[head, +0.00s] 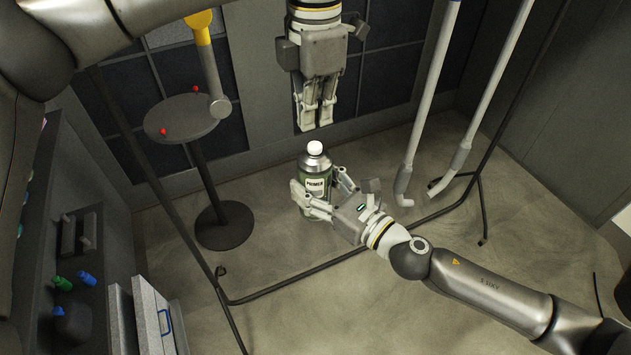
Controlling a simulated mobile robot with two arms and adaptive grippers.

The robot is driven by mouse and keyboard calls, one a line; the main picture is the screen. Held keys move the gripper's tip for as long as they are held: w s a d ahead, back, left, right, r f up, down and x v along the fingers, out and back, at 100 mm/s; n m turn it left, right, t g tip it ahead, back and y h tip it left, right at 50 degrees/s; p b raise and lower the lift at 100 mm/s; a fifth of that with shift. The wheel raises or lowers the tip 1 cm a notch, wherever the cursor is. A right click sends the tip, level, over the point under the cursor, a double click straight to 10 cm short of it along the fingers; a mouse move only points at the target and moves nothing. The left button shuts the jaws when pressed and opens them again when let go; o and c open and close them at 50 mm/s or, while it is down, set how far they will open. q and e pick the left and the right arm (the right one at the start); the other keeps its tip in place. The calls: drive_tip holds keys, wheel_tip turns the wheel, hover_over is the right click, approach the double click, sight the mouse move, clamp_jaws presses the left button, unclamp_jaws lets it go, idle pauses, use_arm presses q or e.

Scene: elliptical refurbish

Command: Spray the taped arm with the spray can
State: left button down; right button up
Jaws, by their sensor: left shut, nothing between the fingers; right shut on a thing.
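The spray can (316,168) is a green and grey cylinder with a white top and a label reading PRIMER. It is upright in my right gripper (318,188), whose fingers are closed around its body. My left gripper (315,118) is shut and empty, pointing down just above the can's white top in the picture. Two long pale grey arm-like pieces (430,105) and (492,95) hang on the right, with bent lower ends. I cannot make out tape on either, so I cannot tell which is the taped arm.
A round dark stand (185,118) at left bears small red pieces and a grey part with a yellow end (203,35). A thin black frame (330,262) runs across the floor around the hanging pieces. A cabinet (152,310) and wall shelf (85,235) stand at lower left.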

use_arm(q)
wheel_tip(320, 180, up, 12)
idle(0.5)
drive_tip(key=shift+f, duration=0.1)
idle(0.7)
